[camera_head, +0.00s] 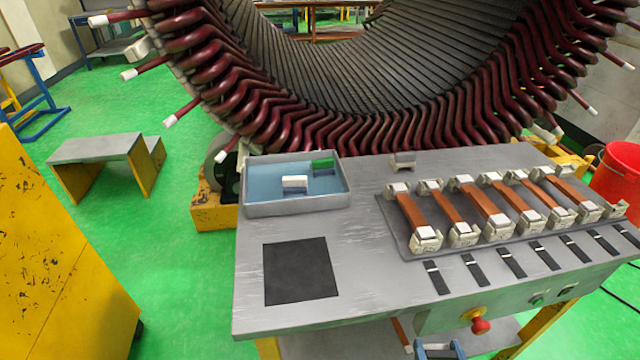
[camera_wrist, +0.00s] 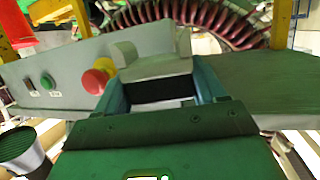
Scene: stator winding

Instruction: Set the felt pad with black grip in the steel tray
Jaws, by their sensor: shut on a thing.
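My gripper (camera_wrist: 161,82) is shut on the felt pad with black grip (camera_wrist: 152,62). The black grip sits between the two blue-teal fingers in the wrist view, and the pale grey pad with raised ends shows beyond them. In the head view, the blue fingers of my gripper (camera_head: 439,349) show only at the bottom edge, in front of the table; the held pad is not clear there. The steel tray (camera_head: 297,209) stands at the table's back left, with a blue inside. A pad with white grip (camera_head: 295,183) and one with green grip (camera_head: 323,165) lie in it.
The grey table (camera_head: 370,290) carries a black square mat (camera_head: 300,271) in front of the tray. A small grey block (camera_head: 403,160) stands behind. Several copper bars on clamps (camera_head: 467,204) fill the right side. A red knob (camera_head: 480,325) sticks out of the table's front.

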